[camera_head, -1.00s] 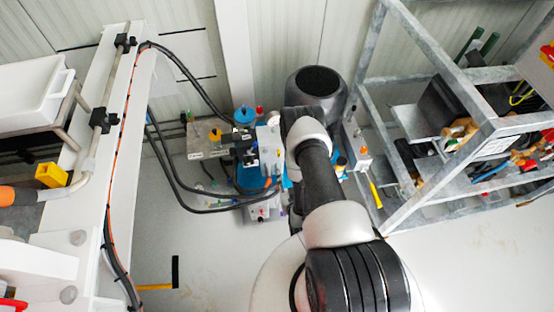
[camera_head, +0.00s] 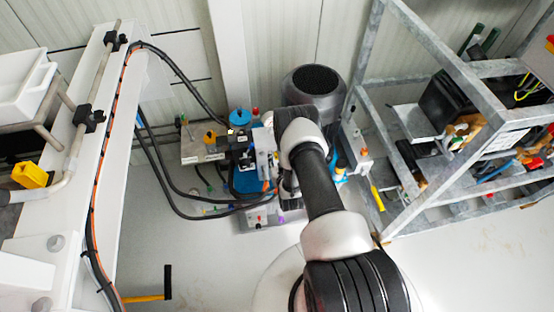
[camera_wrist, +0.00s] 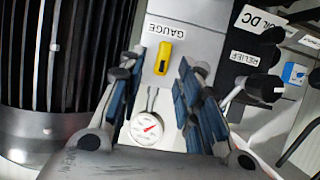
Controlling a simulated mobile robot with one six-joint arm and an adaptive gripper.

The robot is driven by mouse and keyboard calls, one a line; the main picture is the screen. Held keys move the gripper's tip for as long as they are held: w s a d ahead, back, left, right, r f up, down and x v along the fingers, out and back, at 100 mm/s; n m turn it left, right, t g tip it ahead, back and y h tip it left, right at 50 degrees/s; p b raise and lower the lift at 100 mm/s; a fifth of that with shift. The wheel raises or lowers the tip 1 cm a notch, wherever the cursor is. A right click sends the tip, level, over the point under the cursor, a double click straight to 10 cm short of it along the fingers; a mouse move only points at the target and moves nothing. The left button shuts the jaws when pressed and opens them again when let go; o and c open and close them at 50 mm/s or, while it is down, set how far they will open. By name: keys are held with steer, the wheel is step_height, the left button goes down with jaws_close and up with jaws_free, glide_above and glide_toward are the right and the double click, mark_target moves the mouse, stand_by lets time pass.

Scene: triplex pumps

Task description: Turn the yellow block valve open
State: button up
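The handle runs roughly up and down the picture. My gripper (camera_wrist: 158,82) is open, with blue-padded fingers on the left and right, and the handle shows between and just beyond their tips. I see no contact. A round dial gauge (camera_wrist: 146,128) with a red needle shows between the finger bases. In the head view my arm hides the gripper and this handle.
A dark ribbed cylinder (camera_wrist: 62,60) stands close left of the fingers. Black knobs, one beside a RELIEF label (camera_wrist: 246,58), stand right. In the head view, black hoses (camera_head: 168,165) loop left of the pump, and a metal rack (camera_head: 440,200) stands right.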

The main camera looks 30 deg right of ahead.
steer(key=shift+w+d+f, duration=0.15)
steer(key=shift+w+f, duration=0.1)
steer(key=shift+w, duration=0.3)
steer(key=shift+c, duration=0.6)
jaws_close()
